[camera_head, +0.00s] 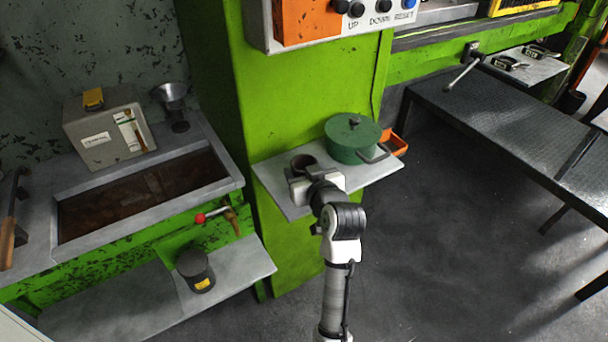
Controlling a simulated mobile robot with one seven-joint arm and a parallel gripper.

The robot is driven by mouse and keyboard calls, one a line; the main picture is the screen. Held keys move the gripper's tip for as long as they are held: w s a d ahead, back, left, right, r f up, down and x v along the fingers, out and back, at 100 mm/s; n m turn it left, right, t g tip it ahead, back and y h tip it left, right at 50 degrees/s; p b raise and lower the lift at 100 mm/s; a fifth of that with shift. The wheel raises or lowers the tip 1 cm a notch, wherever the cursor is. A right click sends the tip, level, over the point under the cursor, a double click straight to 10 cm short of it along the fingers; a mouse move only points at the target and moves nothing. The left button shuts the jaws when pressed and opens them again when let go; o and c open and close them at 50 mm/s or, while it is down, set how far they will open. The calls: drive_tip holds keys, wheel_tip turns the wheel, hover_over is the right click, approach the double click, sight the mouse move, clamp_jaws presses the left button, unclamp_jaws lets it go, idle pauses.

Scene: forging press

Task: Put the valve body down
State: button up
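A small dark reddish-brown round piece with an open top (303,161), likely the valve body, shows at the far end of my gripper, over the left part of the grey shelf (278,186) on the green press column. My gripper (304,172) reaches in from the front and is right at this piece. The hand and wrist cover the fingertips and the lower part of the piece. I cannot tell whether the fingers are closed on it, or whether it touches the shelf.
A green lidded pot (352,141) with a side handle stands close on the right of the shelf, with an orange tray (394,143) behind. Left are a trough (145,194), a tap with a red knob (200,218) and a dark can (194,270). A dark bench (500,120) stands right.

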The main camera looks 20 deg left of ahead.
drive_tip(key=c, duration=0.7)
drive_tip(key=shift+r, duration=0.15)
